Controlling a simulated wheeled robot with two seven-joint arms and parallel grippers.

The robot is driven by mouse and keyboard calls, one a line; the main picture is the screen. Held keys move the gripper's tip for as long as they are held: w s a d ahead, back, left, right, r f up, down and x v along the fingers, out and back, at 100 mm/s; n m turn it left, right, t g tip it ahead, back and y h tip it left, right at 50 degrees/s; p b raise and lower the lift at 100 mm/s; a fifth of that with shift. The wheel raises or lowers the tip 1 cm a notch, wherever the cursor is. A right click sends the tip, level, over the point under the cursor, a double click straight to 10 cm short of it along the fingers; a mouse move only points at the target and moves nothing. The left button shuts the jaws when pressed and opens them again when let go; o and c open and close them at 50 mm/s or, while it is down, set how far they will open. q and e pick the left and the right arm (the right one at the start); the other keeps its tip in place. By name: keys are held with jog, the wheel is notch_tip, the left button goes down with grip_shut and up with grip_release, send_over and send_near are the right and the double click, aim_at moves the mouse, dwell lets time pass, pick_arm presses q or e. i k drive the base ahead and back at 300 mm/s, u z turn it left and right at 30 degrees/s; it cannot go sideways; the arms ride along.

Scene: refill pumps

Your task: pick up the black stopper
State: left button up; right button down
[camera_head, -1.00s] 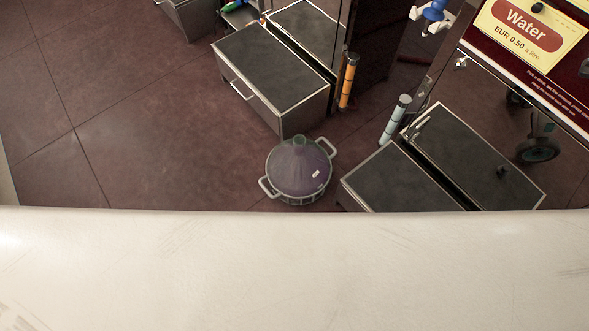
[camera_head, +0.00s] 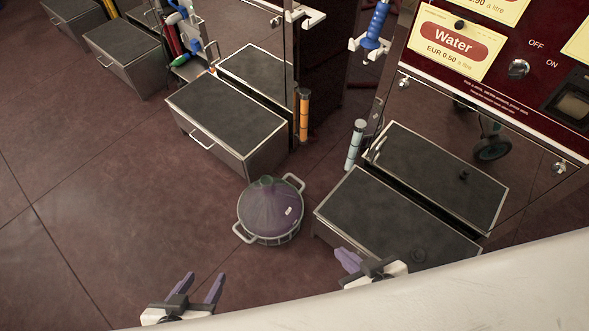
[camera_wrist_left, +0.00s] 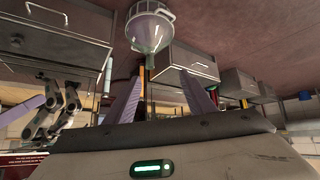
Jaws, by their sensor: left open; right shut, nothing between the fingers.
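A small dark round piece, which looks like the black stopper (camera_head: 418,255), lies on top of the right-hand low metal box (camera_head: 385,215). Its reflection shows in the shiny panel behind. My right gripper (camera_head: 345,257) is shut and empty, just left of the stopper in the head view and apart from it. My left gripper (camera_head: 202,284) is open and empty over the floor, well to the left.
A pale tube (camera_head: 355,145) and an orange tube (camera_head: 303,115) stand near the machines. The Water panel (camera_head: 454,42) is behind the right box.

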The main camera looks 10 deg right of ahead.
aim_at(418, 256)
jog(key=k, duration=0.6)
jog(key=z, duration=1.05)
jog(key=i, duration=0.85)
jog(key=z, duration=0.1)
